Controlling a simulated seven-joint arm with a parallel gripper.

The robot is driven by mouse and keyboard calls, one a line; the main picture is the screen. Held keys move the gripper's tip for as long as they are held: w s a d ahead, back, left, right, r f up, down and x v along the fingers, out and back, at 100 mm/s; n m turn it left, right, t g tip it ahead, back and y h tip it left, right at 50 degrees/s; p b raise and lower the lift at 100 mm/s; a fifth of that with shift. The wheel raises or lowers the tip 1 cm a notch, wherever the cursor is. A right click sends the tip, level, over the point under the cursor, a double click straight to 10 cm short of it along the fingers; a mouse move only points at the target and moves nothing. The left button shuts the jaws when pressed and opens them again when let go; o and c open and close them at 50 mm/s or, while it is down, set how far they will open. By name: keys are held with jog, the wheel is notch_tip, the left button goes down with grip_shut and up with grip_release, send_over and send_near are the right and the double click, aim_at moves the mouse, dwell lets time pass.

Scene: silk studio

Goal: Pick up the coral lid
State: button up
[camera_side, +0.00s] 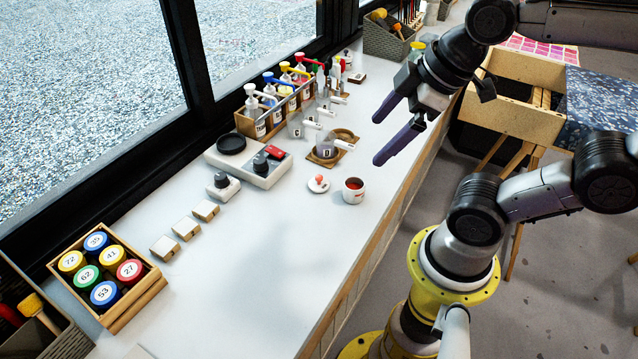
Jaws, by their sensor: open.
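A small white lid with a coral knob (318,183) lies on the white bench, just left of a white mug. The knob is the only coral part I can make out. My gripper (379,141) is up and to the right of the lid, well apart from it, above the bench's right side. Its two purple-grey fingers are spread and nothing is between them.
The white mug (353,190) with red contents stands right beside the lid. A wooden board with a cup (326,148) is behind it. A scale-like device (247,160) and a bottle rack (274,112) stand farther back.

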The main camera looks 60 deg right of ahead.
jog(key=w+r+n+g, duration=0.1)
jog(key=w+n, duration=0.4)
jog(key=n, duration=0.1)
jog(key=n+g+y, duration=0.1)
jog(key=n+g, duration=0.3)
send_over(319, 176)
jog(key=d, duration=0.1)
jog(key=f, duration=1.8)
jog(key=shift+s+d, duration=0.1)
jog(key=shift+s, duration=0.3)
jog(key=shift+w+a+f, duration=0.1)
jog(key=shift+a+f, duration=0.1)
jog(key=shift+f, duration=0.65)
jog(key=shift+w+a+f, duration=0.15)
jog(key=shift+f, duration=0.75)
jog(key=shift+w+a+f, duration=0.1)
jog(key=shift+a+f, duration=0.1)
jog(key=shift+f, duration=0.65)
jog(key=c, duration=1.4)
jog(key=shift+r, duration=0.15)
